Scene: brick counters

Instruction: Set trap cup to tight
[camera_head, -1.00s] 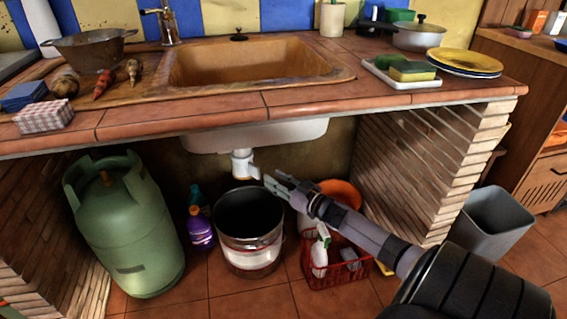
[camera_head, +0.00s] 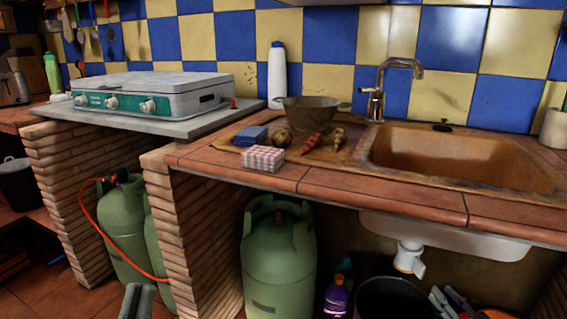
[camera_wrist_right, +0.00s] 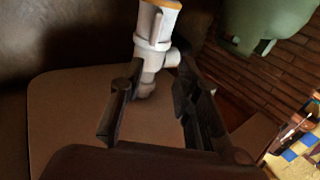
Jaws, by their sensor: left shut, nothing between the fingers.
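The white trap cup and its pipe (camera_head: 408,257) hang under the sink basin, right of centre in the head view. The trap also shows in the right wrist view (camera_wrist_right: 154,45), a white body with an orange-yellow part at the top edge. My right gripper (camera_head: 446,300) is below and to the right of the trap in the head view. In the wrist view the right gripper (camera_wrist_right: 155,102) is open, its dark fingers apart, with the trap visible between and beyond them; contact cannot be told. My left gripper (camera_head: 138,302) is shut and empty at the bottom left, far from the trap.
A green gas cylinder (camera_head: 279,262) stands left of the trap, beside a brick pillar (camera_head: 190,235). The tiled counter edge (camera_head: 380,199) overhangs this space.

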